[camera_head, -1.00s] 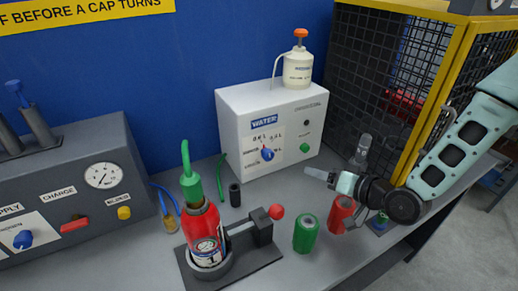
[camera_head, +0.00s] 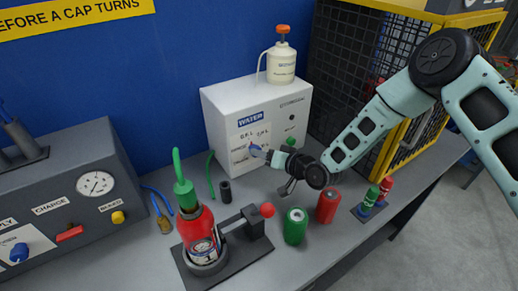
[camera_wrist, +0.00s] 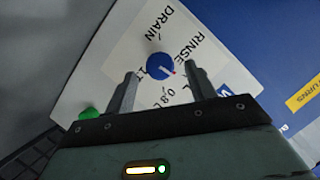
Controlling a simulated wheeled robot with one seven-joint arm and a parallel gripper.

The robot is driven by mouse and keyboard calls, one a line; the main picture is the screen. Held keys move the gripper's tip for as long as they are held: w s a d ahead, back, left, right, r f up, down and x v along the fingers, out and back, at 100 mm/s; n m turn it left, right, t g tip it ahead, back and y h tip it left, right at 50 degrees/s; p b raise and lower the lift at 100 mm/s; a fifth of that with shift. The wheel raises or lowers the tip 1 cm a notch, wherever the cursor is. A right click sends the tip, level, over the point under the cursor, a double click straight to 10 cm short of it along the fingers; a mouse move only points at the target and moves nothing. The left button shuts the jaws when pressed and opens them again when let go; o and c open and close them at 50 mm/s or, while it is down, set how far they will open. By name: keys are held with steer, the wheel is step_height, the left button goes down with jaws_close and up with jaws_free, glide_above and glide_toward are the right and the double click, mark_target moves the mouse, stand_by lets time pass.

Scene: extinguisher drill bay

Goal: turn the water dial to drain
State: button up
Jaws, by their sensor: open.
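The water dial is a round blue knob (camera_wrist: 160,66) on a white label plate of the white water box (camera_head: 216,140). Its pale, red-tipped pointer faces lower right in the wrist view, away from the word DRAIN at the top; RINSE is right of the knob. My gripper (camera_wrist: 162,72) is open, its two fingers on either side of the knob in the picture. A gap shows between each finger and the knob; how deep they reach is unclear. In the head view my gripper (camera_head: 264,152) is at the box front and hides much of the dial.
A green button (camera_wrist: 90,113) is left of my fingers in the wrist view. A green can (camera_head: 295,227) and a red can (camera_head: 327,206) stand below my wrist. A red extinguisher (camera_head: 198,232) sits in a stand. A mesh cage (camera_head: 365,75) is at right.

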steer(key=x, duration=0.3)
steer(key=c, duration=1)
